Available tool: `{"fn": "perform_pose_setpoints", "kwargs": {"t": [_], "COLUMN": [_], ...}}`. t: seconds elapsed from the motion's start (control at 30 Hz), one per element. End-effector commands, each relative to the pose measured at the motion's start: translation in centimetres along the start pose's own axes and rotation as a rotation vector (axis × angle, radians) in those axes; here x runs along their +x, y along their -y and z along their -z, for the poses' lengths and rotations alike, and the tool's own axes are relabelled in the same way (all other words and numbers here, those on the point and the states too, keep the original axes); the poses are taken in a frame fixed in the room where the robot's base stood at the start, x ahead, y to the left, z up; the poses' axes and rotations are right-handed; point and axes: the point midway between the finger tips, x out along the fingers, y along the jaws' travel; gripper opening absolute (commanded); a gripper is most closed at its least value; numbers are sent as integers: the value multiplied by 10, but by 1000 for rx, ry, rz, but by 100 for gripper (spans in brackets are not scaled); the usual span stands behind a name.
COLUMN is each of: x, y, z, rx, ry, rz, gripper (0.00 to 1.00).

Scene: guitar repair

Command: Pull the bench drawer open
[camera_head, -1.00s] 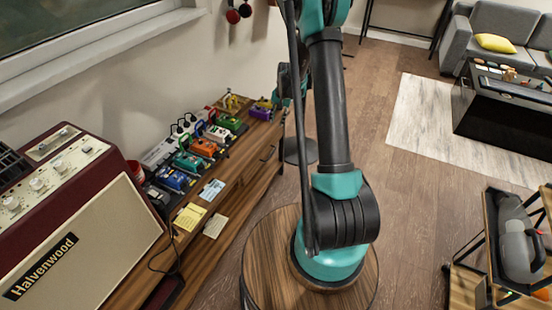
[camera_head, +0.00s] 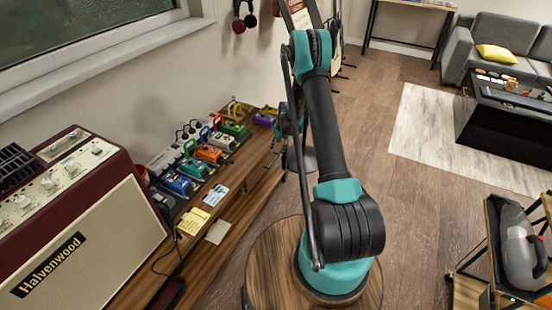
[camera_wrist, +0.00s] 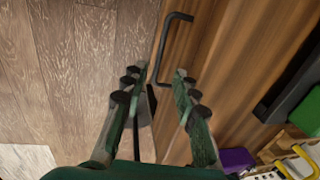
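The wooden bench (camera_head: 222,222) runs along the wall. In the wrist view, its brown drawer front (camera_wrist: 215,65) carries a black bar handle (camera_wrist: 162,50). My gripper (camera_wrist: 157,78) is open, with one finger on each side of the handle's near end in the picture. The handle's far end extends beyond the fingertips. I see no finger clearly touching it, and the depth between them is hard to judge. In the head view, my arm hides much of the gripper and the bench's far end. I cannot tell whether the drawer stands out from the bench.
Several coloured pedals (camera_head: 208,153) and paper notes (camera_head: 192,219) lie on the bench top. A Halvenwood amplifier (camera_head: 95,240) stands at the near left. A low cart (camera_head: 490,285) is at right. Open wooden floor (camera_head: 425,220) lies between bench and cart.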

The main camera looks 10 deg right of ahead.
Motion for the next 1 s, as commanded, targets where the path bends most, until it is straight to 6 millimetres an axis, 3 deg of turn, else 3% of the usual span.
{"fn": "perform_pose_setpoints", "kwargs": {"t": [0.2, 0.4, 0.8, 1.0], "x": [38, 58, 64, 64], "y": [0, 0, 0, 0], "z": [0, 0, 0, 0], "rx": [1, 1, 1, 1], "ry": [0, 0, 0, 0], "rz": [0, 0, 0, 0], "gripper": [29, 29, 29, 4]}}
